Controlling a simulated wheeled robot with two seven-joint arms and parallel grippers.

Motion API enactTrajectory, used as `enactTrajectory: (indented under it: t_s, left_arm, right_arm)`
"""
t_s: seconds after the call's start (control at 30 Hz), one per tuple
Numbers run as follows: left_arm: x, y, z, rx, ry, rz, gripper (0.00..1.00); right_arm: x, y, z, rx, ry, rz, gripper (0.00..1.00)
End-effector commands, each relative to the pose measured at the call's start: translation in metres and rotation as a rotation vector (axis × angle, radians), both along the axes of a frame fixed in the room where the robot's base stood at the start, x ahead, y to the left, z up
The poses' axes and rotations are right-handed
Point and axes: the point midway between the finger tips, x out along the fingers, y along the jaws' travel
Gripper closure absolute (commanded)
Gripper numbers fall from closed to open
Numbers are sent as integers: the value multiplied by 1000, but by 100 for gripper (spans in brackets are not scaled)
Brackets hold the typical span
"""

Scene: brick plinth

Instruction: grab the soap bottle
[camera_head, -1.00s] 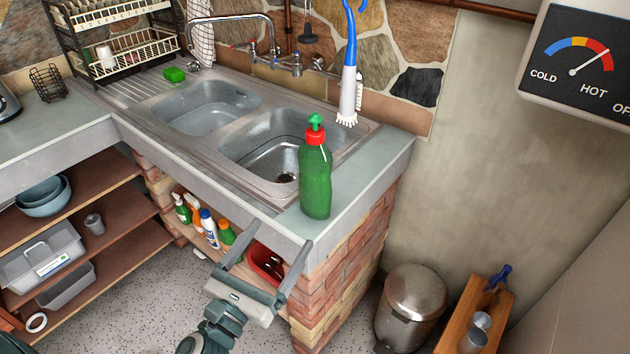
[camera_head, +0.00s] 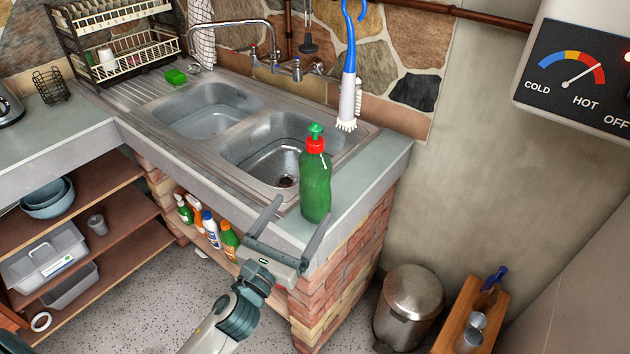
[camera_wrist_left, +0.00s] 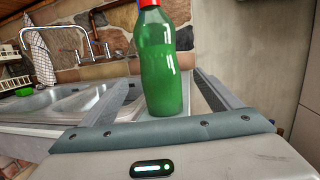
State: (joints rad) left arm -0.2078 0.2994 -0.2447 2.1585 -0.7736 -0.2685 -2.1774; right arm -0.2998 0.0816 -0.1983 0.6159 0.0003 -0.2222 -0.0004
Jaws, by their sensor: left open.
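The soap bottle (camera_head: 316,182) is green with a red collar and green cap. It stands upright on the counter's front right corner, beside the sink. My left gripper (camera_head: 299,212) is open and empty, just in front of the bottle at the counter's front edge. In the left wrist view the bottle (camera_wrist_left: 163,65) stands upright beyond the palm, between the two spread fingers (camera_wrist_left: 160,92) as seen from there. The fingers do not visibly grip it. Its top is cut off in that view. My right gripper is not in view.
The double sink (camera_head: 262,155) lies left of the bottle. A blue-handled brush (camera_head: 348,80) hangs behind it. A metal bin (camera_head: 408,300) and a wooden caddy (camera_head: 478,312) stand on the floor at right. Several bottles (camera_head: 210,228) sit on a shelf below the counter.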

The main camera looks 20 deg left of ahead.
Motion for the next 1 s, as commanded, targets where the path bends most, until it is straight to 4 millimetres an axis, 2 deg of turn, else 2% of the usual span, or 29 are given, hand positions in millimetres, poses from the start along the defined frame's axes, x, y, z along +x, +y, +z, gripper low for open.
enactTrajectory:
  t_s: [0.1, 0.2, 0.73, 1.0]
  left_arm:
    - [19, -3, 6, -1, -1, 1, 16]
    - [29, -4, 6, -1, -1, 1, 16]
    - [37, -6, 8, -1, -1, 0, 16]
    - [66, -8, 18, -2, 0, 1, 16]
  right_arm:
    - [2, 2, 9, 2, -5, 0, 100]
    - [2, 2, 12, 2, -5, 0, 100]
    - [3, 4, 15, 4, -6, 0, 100]
    - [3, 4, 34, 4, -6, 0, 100]
